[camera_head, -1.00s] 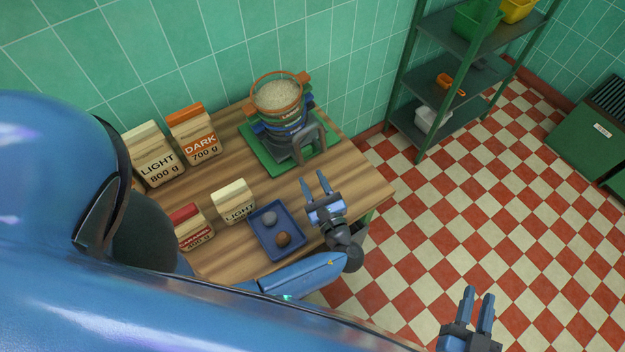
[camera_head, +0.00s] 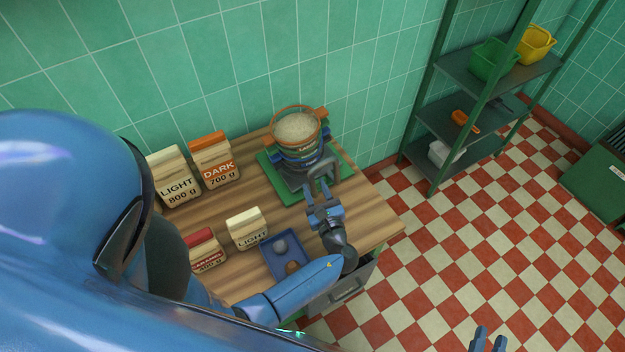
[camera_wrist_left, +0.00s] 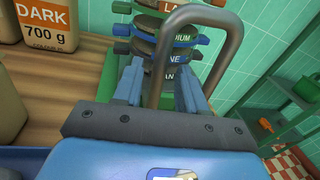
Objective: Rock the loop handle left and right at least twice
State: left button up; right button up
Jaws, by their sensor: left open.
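The loop handle (camera_head: 324,164) is a grey metal loop at the front right of a grey shaker base under a stack of round sieves (camera_head: 299,133). In the left wrist view the loop handle (camera_wrist_left: 232,50) rises large and upright, its left leg showing between my fingers. My left gripper (camera_head: 321,188) is open just in front of the handle; it also shows in the left wrist view (camera_wrist_left: 160,85). Whether the fingers touch the handle I cannot tell. The handle's lower end is hidden behind the gripper. My right gripper (camera_head: 488,340) is open and empty, cut off at the bottom edge.
The sieve stack stands on a green mat (camera_head: 347,171). Left on the wooden table are bags labelled LIGHT (camera_head: 175,180) and DARK (camera_head: 215,160), two smaller bags, and a blue tray (camera_head: 272,262) with two lumps. A green shelf (camera_head: 465,130) stands right, beyond open floor.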

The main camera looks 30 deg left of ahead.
pick_arm(q)
jog(key=shift+x, duration=1.45)
jog(key=shift+c, duration=0.5)
grip_shut()
